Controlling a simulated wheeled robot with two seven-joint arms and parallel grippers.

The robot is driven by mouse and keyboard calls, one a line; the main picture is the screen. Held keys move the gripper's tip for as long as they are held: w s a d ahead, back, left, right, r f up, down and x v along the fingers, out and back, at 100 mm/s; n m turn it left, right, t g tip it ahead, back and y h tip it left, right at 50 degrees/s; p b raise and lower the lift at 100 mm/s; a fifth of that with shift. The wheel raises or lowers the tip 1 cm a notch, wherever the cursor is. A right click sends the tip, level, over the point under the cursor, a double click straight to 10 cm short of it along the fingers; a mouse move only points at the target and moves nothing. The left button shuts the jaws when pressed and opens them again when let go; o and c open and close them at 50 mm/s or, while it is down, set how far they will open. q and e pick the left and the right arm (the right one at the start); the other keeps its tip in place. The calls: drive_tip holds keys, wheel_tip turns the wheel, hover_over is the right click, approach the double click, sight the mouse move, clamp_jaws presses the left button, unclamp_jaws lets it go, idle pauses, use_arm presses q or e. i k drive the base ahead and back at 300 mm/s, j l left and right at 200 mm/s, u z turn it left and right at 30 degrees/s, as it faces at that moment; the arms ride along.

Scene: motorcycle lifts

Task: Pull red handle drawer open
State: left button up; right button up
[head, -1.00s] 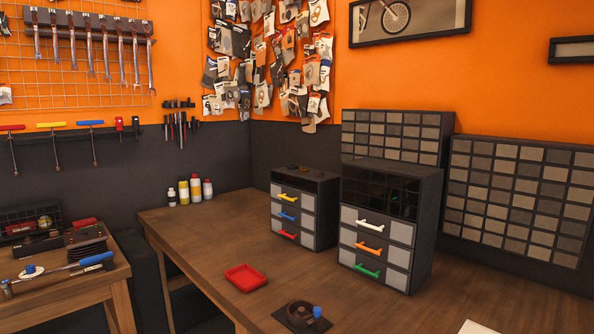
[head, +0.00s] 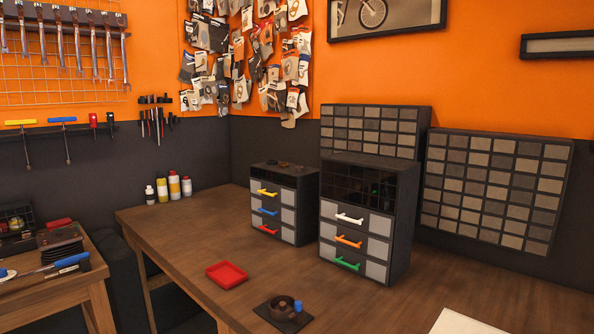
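The red handle (head: 268,228) is on the lowest drawer of the smaller drawer cabinet (head: 308,205), which stands on the wooden workbench. That drawer looks shut, flush with the drawers above it. Above it are a drawer with a blue handle (head: 267,211) and one with a yellow handle (head: 267,193). Neither of my grippers shows in the head view.
A larger cabinet (head: 400,215) with white, orange and green handles stands just right. A red tray (head: 226,274) and a dark round part on a mat (head: 283,309) lie in front. Bottles (head: 174,187) stand at the back left. Bare workbench (head: 185,235) lies between.

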sight(285, 233)
drive_tip(key=z, duration=0.4)
drive_tip(key=i+j+z, duration=0.15)
drive_tip(key=z, duration=0.2)
drive_tip(key=i+j+z, duration=0.1)
drive_tip(key=j+z, duration=0.25)
drive_tip(key=i+j+z, duration=0.1)
drive_tip(key=j+z, duration=0.25)
drive_tip(key=i+j+z, duration=0.1)
drive_tip(key=j, duration=0.35)
drive_tip(key=i+j, duration=0.1)
drive_tip(key=j, duration=0.4)
drive_tip(key=i+j+z, duration=0.15)
drive_tip(key=j, duration=0.35)
drive_tip(key=k+l, duration=0.05)
